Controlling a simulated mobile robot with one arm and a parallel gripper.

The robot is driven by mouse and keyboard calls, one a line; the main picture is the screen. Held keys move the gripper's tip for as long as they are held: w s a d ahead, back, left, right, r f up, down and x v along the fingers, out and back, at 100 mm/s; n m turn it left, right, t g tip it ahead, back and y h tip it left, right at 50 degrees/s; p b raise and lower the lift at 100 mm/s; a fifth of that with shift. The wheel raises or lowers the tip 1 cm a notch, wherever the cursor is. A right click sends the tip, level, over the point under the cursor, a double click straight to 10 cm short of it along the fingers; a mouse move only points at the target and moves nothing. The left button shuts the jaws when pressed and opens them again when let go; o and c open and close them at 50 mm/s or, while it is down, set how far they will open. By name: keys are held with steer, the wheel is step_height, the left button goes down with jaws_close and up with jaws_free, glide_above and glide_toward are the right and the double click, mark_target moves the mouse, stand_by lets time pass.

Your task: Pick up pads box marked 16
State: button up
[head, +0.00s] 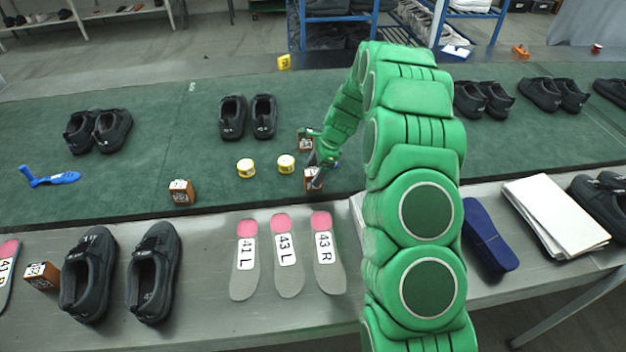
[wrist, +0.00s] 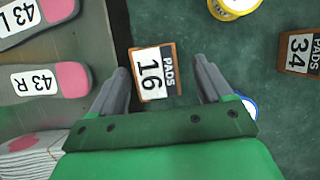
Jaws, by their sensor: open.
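The pads box marked 16 (wrist: 154,73) is a small brown box with a white label, and it lies between my open fingers in the wrist view. In the head view the box (head: 313,178) stands on the green mat near its front edge, partly covered by my gripper (head: 322,166). In the wrist view my gripper (wrist: 163,84) is open, with one finger on each side of the box and a gap at the right finger. I cannot tell the height of the fingertips over the box.
A pads box marked 34 (wrist: 300,52) stands to the right in the wrist view. A yellow tin (head: 286,163) is close by on the mat. Insoles (head: 289,258) lie on the metal table edge (head: 210,290) in front. Black shoes (head: 248,118) stand farther back.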

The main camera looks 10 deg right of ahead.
mark_target(311, 179)
steer(key=x, duration=0.4)
steer(key=shift+s+f, duration=0.15)
steer(key=shift+c, duration=0.3)
steer(key=c, duration=1)
